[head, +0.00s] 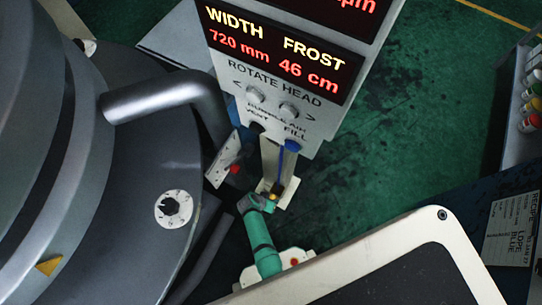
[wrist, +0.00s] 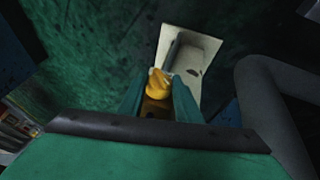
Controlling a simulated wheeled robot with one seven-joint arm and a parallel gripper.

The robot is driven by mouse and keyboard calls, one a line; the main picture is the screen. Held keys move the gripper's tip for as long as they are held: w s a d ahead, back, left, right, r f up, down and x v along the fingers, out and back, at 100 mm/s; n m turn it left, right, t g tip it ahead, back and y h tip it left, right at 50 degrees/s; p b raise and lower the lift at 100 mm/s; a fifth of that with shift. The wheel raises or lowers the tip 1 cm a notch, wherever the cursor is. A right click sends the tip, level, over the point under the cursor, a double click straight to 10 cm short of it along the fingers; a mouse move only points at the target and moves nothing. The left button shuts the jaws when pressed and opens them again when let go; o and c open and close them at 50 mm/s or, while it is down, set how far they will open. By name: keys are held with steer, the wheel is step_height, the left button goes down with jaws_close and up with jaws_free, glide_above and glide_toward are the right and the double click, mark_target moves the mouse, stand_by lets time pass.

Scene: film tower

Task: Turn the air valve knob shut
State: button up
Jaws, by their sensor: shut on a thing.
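The air valve knob is a small yellow knob (wrist: 158,84), seen close up in the wrist view in front of a pale plate (wrist: 197,52). My gripper (wrist: 157,100) is shut on it, with one teal finger on each side. In the head view the knob (head: 274,196) is a small yellow-orange spot below the control panel, and my teal gripper (head: 264,202) reaches it from below. The fingers hide part of the knob, and I cannot read its turn angle.
The control panel (head: 288,98) with lit displays stands above the valve. A thick grey bent pipe (head: 165,92) and a small red part (head: 235,170) are at the left. Open green floor (head: 425,105) lies at the right.

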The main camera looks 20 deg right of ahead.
steer(key=shift+w+a+g+h, duration=0.15)
steer(key=shift+w+g+h, duration=0.05)
steer(key=shift+g+h, duration=0.2)
steer(key=shift+a+f+n+g+h, duration=0.1)
steer(key=shift+n+g+h, duration=0.15)
steer(key=shift+g+h, duration=0.25)
steer(key=shift+a+f+n+g+h, duration=0.1)
steer(key=shift+n+g+h, duration=0.15)
steer(key=shift+g+h, duration=0.25)
steer(key=shift+d, duration=0.1)
steer(key=o, duration=1.1)
steer(key=shift+r, duration=0.1)
steer(key=shift+c, duration=0.2)
steer(key=shift+w+r, duration=0.1)
steer(key=v, duration=1)
steer(key=shift+w+a+r, duration=0.15)
steer(key=shift+a, duration=0.1)
